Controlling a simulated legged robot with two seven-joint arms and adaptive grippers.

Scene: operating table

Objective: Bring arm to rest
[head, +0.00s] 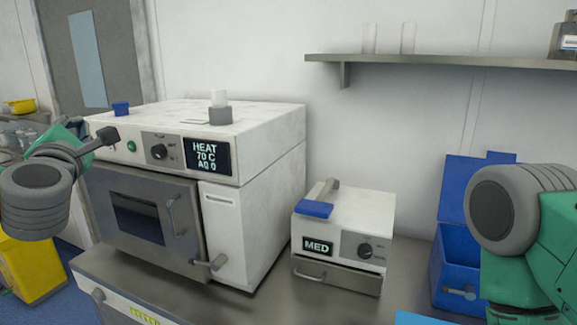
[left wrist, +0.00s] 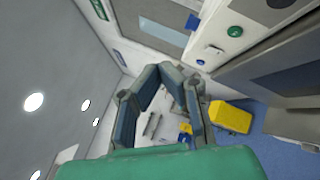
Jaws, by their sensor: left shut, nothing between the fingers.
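My left arm comes in from the left in the head view, with grey rounded joints and a green link. My left gripper (head: 106,136) is a small dark shape in front of the top left of the large white oven (head: 258,130). In the left wrist view my left gripper (left wrist: 163,72) has its two dark fingers brought together at the tips, with nothing between them. A grey and green part of my right arm stands at the right edge of the head view; my right gripper is not seen.
The oven has a steel door and a display reading HEAT. A white MED box (head: 345,238) stands right of it on the steel counter (head: 262,304). Beyond is an open blue box (head: 455,255). A shelf (head: 440,60) hangs above. A yellow bin (left wrist: 230,117) stands on the floor.

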